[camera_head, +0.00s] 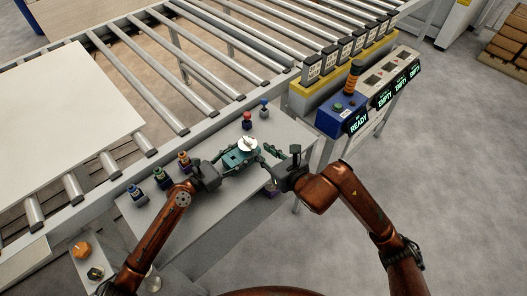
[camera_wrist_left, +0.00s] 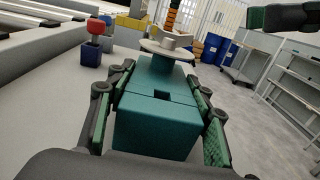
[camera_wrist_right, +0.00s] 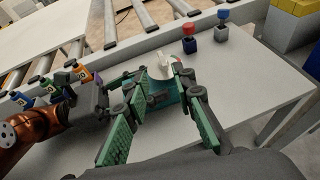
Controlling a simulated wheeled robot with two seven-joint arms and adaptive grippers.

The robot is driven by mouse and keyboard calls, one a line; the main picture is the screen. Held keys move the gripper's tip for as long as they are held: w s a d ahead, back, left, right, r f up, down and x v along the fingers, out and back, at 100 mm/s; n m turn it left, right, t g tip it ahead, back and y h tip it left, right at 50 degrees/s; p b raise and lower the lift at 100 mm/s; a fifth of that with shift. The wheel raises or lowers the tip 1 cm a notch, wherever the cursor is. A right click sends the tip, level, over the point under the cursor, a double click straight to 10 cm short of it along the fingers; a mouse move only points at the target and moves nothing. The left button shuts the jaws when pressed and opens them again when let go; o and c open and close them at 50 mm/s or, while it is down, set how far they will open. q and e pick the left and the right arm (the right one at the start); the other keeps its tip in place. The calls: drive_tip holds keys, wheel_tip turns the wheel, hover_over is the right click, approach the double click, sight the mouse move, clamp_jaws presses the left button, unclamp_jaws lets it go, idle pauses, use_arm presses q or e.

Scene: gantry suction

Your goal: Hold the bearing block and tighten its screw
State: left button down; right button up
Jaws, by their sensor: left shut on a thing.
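The teal bearing block (camera_wrist_left: 158,118) is between the fingers of my left gripper (camera_head: 232,157), just above or on the grey table; I cannot tell which. A pale disc (camera_wrist_left: 166,50) with a small knob-like screw head (camera_wrist_left: 168,39) sits on the block's far end. The disc also shows in the right wrist view (camera_wrist_right: 162,73), above a little teal. My right gripper (camera_head: 266,156) is open and empty, just right of the block in the head view. Its fingers (camera_wrist_right: 166,88) stand apart, pointing toward the disc end, not visibly touching it.
A roller conveyor (camera_head: 150,70) lies beyond. A READY box (camera_head: 342,115) stands right. The table's front (camera_head: 215,215) is mostly bare.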

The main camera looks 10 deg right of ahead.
sight(247, 139)
drive_tip(key=s+a+r+g+y, duration=0.4)
drive_tip(key=s+a+y, duration=0.4)
drive_tip(key=s+a, duration=0.3)
drive_tip(key=s+r+m+g+y, duration=0.1)
drive_tip(key=s+r+m+y, duration=0.1)
drive_tip(key=s+r+y, duration=0.45)
drive_tip(key=w+d+r+m+t, duration=0.3)
drive_tip(key=d+r+m, duration=0.1)
drive_tip(key=r+m, duration=0.3)
drive_tip(key=w+d+f+m+t+h, duration=0.3)
drive_tip(key=w+d+m+t+h, duration=0.35)
drive_tip(key=m, duration=0.85)
drive_tip(key=w+d+f+m+g+h, duration=0.15)
drive_tip(key=w+f+m, duration=0.3)
drive_tip(key=f, duration=0.55)
drive_tip(key=w+d+f+m+h, duration=0.1)
drive_tip(key=w+f+m+h, duration=0.25)
drive_tip(key=f+m, duration=0.4)
drive_tip(key=shift+n+y, duration=0.4)
drive_tip(key=shift+n, duration=0.4)
drive_tip(key=x, duration=0.4)
drive_tip(key=f+x, duration=0.1)
drive_tip(key=x, duration=0.3)
drive_tip(key=f+x, duration=0.1)
drive_tip(key=x, duration=0.3)
